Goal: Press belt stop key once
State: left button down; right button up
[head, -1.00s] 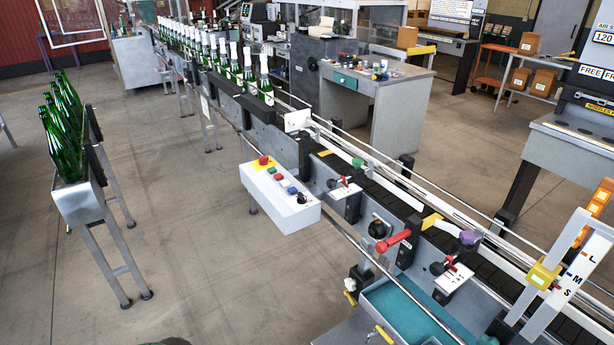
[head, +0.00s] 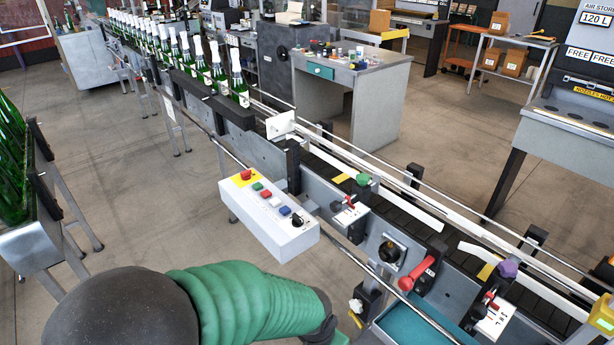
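A white control box (head: 268,222) is mounted on the near side of the conveyor. Its top holds a red mushroom button (head: 246,175) on a yellow plate, then a green key (head: 257,186), a red key (head: 265,194), a white key (head: 275,202), a blue key (head: 285,210) and a black knob (head: 297,220). I cannot read any labels on the keys. My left arm, in a green sleeve, reaches in from the bottom left, below and in front of the box. Only a dark part at its end shows at the bottom edge; the fingers cannot be made out. My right gripper is not in view.
The conveyor belt (head: 400,211) runs diagonally, with bottles (head: 238,76) queued at its far end. A red-handled lever (head: 420,272) and a teal tray (head: 408,328) are right of the box. A rack of green bottles (head: 12,165) stands at left.

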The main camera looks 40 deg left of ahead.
aim_at(266, 194)
jog(key=i+j, duration=0.1)
jog(key=j, duration=0.5)
jog(key=i+j+z, duration=0.15)
jog(key=j, duration=1)
jog(key=i+j+z, duration=0.15)
jog(key=j, duration=0.45)
